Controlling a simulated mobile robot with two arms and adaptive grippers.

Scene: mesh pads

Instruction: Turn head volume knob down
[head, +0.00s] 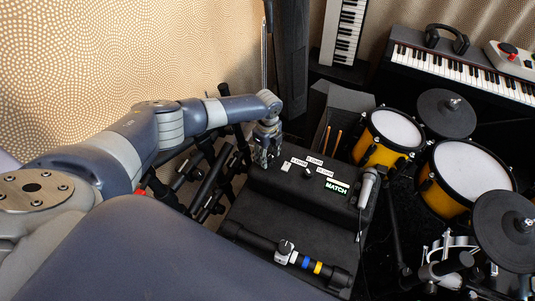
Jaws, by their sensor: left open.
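A small pale round knob (308,172) sits among the labels. It is too small to read its setting. My left gripper (266,162) is open and points down at the amp's back left corner, to the left of the labels and apart from the knob. The small size and angle hide whether its fingertips touch the amp. My right gripper is not in view.
A microphone (368,188) stands at the amp's right edge. A black bar with blue and yellow bands (300,262) lies in front. Drums (393,136) crowd the right, and black stands (206,180) the left. Keyboards (470,70) are at the back.

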